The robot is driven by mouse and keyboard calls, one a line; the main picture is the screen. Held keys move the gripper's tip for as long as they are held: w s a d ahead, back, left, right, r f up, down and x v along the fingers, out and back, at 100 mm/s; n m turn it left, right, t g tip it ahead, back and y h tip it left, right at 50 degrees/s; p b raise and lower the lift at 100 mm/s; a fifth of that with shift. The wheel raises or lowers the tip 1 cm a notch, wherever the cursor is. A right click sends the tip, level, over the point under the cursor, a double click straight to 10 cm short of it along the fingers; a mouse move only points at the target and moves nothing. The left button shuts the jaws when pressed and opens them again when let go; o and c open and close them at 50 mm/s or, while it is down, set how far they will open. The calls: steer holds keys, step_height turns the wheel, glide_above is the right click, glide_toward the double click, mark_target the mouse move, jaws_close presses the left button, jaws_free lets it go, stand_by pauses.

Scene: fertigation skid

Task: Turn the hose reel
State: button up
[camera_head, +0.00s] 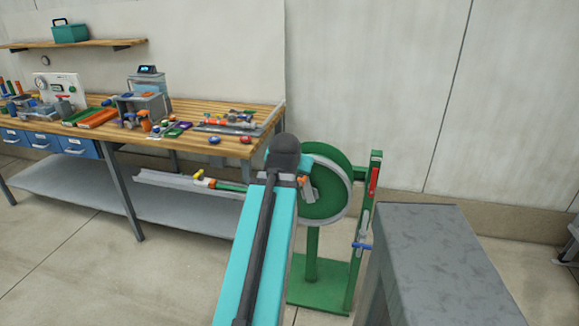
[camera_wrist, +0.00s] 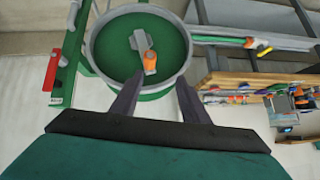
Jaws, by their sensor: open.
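The hose reel is a green disc with a grey rim on a green stand; in the head view the reel (camera_head: 328,203) stands right of the workbench, partly hidden by my arm. In the wrist view the reel face (camera_wrist: 110,45) fills the upper left. A grey crank (camera_wrist: 139,41) sits at its middle with an orange handle (camera_wrist: 150,62), which also shows in the head view (camera_head: 303,181). My gripper (camera_wrist: 161,80) is open and empty. The handle appears just beyond the fingertips, nearer the left finger; the exact distance is unclear. In the head view my arm hides the fingers.
The workbench (camera_head: 190,146) with many small tools is at the left. A green post (camera_head: 362,230) with a red lever (camera_head: 374,181) and a blue valve handle (camera_head: 362,246) stands right of the reel. A grey box-like block (camera_head: 420,235) is in the right foreground.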

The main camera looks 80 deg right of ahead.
steer(key=b+v, duration=0.6)
steer(key=v, duration=0.4)
stand_by(0.7)
steer(key=shift+a, duration=0.1)
